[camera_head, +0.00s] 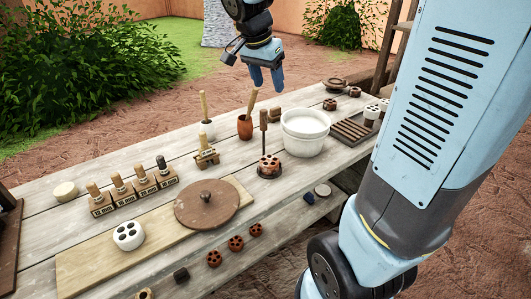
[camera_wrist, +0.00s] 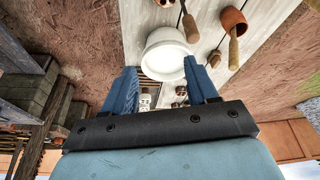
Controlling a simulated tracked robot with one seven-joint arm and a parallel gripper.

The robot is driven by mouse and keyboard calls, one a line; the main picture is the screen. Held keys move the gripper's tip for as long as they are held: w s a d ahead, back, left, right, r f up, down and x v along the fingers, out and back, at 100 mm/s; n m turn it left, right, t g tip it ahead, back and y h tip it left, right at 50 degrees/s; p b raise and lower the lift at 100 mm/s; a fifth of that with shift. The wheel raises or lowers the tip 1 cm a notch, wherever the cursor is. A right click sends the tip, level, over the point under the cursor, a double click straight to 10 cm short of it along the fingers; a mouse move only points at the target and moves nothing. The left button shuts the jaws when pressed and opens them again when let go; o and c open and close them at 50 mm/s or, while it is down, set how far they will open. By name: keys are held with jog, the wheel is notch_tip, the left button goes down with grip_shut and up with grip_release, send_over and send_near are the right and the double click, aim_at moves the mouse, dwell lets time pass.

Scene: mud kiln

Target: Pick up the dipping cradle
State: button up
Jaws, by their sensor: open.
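The dipping cradle (camera_head: 263,122) appears to be the upright dark handle on a round base, with a reddish-brown holed block (camera_head: 270,163) in it. It stands on the table in front and left of the white bucket (camera_head: 305,130). In the wrist view the cradle's handle (camera_wrist: 189,28) shows near the top edge, beside the bucket (camera_wrist: 166,55); its base is mostly cut off. My gripper (camera_head: 266,84) hangs above the table's far side, well above and apart from the cradle. Its two blue fingers (camera_wrist: 160,67) are spread with nothing between them.
A terracotta cup (camera_head: 245,127) with a wooden-handled tool stands left of the bucket. A slatted rack (camera_head: 352,130) lies right of it. Labelled stamps (camera_head: 143,181), a round lidded disc (camera_head: 207,203) and several holed blocks (camera_head: 235,243) occupy the table's left and front.

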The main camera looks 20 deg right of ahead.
aim_at(265, 118)
jog(key=w+a+f+m+h, duration=0.1)
jog(key=w+a+f+m, duration=0.1)
jog(key=w+f+m, duration=0.35)
jog(key=shift+n+g, duration=0.4)
jog(key=shift+n, duration=0.45)
jog(key=w+d+f, duration=0.1)
jog(key=f, duration=0.1)
jog(key=w+d+f, duration=0.1)
jog(key=f, duration=0.1)
jog(key=w+d+f, duration=0.1)
jog(key=f, duration=0.1)
jog(key=shift+f, duration=0.2)
jog(key=shift+a+x, duration=0.15)
jog(key=shift+x, duration=1.15)
jog(key=shift+a+x, duration=0.2)
jog(key=shift+x, duration=1.1)
jog(key=shift+f, duration=0.1)
grip_shut()
